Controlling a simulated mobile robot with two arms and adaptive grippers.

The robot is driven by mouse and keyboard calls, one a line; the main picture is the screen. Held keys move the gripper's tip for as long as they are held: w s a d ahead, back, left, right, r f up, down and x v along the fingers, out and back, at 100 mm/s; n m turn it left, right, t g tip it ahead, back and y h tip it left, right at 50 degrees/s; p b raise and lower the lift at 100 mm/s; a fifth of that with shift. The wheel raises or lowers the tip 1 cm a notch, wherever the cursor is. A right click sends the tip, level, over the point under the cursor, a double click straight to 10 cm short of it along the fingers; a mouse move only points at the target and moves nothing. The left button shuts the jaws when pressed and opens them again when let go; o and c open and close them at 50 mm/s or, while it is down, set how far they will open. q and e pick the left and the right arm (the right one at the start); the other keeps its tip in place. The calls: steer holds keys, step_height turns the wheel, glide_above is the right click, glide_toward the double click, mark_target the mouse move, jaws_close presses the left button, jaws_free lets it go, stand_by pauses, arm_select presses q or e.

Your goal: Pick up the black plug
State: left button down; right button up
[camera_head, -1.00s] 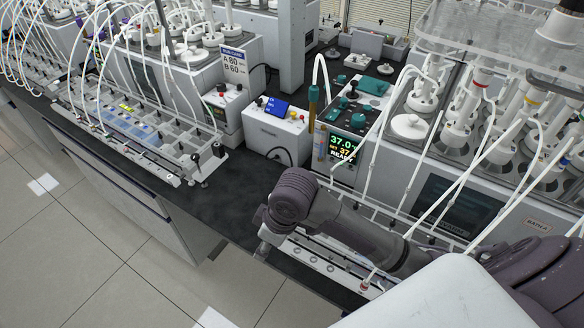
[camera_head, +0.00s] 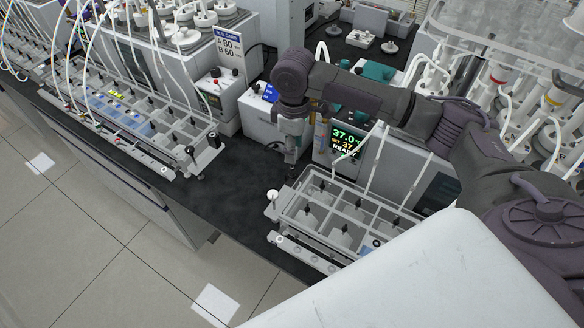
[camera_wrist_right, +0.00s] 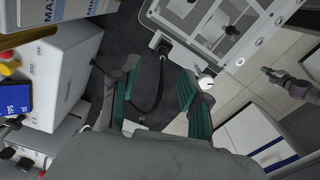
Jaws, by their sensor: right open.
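In the right wrist view a black plug (camera_wrist_right: 161,46) lies on the dark bench top beside the end of a pale tray frame. A black cable runs back from it in a curve between my fingers. My right gripper (camera_wrist_right: 158,72) is open, its two green-padded fingers apart to either side of the cable, with nothing held. The plug lies just past the fingertips. In the head view my right gripper (camera_head: 291,158) points down at the bench, in front of the white control box (camera_head: 259,118); the plug cannot be made out there. My left gripper is not identifiable.
Another long tray (camera_head: 122,105) is at left. A device with a green-lit display (camera_head: 347,142) stands behind. Dark bench (camera_head: 232,180) is clear between the trays. Hoses hang at right.

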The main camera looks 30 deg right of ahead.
mark_target(292, 168)
step_height(292, 168, down, 2)
steer(key=shift+w+d, duration=0.1)
steer(key=shift+f+p, duration=0.55)
steer(key=shift+p, duration=0.05)
steer(key=f, duration=0.1)
steer(key=f+p, duration=0.1)
steer(key=f, duration=0.1)
steer(key=shift+s+a+f, duration=0.25)
steer(key=shift+a, duration=0.1)
steer(key=shift+f, duration=0.4)
steer(key=shift+c, duration=0.3)
steer(key=c, duration=0.8)
